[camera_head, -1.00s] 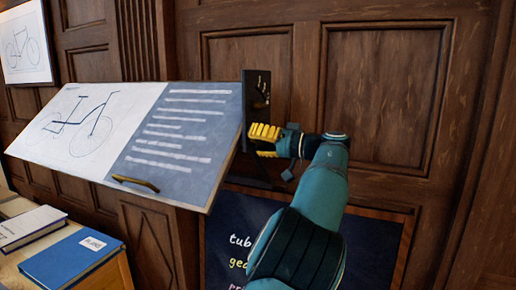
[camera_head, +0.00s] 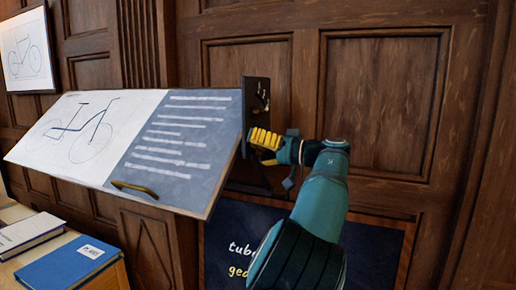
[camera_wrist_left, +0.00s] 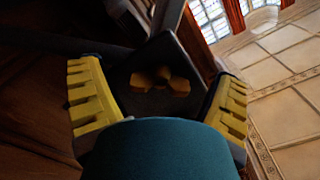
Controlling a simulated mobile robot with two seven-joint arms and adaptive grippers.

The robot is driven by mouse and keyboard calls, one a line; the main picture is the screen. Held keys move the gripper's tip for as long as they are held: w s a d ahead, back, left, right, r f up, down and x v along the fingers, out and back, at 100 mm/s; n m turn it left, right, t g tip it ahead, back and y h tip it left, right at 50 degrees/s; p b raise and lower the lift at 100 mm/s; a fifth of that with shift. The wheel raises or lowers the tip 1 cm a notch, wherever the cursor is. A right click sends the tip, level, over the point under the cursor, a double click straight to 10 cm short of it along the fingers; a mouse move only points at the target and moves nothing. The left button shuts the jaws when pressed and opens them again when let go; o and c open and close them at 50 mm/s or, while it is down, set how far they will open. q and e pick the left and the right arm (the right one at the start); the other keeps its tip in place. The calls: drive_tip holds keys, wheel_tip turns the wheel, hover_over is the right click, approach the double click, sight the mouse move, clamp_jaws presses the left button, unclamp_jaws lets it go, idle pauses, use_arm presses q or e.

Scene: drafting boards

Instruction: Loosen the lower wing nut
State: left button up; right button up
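The drafting board (camera_head: 150,145) is tilted, with a black metal bracket (camera_head: 256,92) at its right edge. Small metal fittings (camera_head: 263,98) show on the bracket's upper part; which is a wing nut is too small to tell. My left gripper (camera_head: 266,150) is at the bracket's lower part and hides what lies behind it. In the left wrist view, a brass wing nut (camera_wrist_left: 160,79) sits on a dark plate (camera_wrist_left: 168,50), between and beyond the yellow fingers (camera_wrist_left: 158,107). The fingers are wide apart and do not touch it. My right gripper is not in view.
A blue book (camera_head: 68,264) and a white book (camera_head: 28,232) lie on a wooden cabinet at lower left. The panelled wall (camera_head: 380,100) at right is clear.

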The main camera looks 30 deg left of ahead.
use_arm(q)
drive_tip(key=d, duration=1.2)
drive_tip(key=shift+w, duration=0.35)
drive_tip(key=shift+a, duration=0.1)
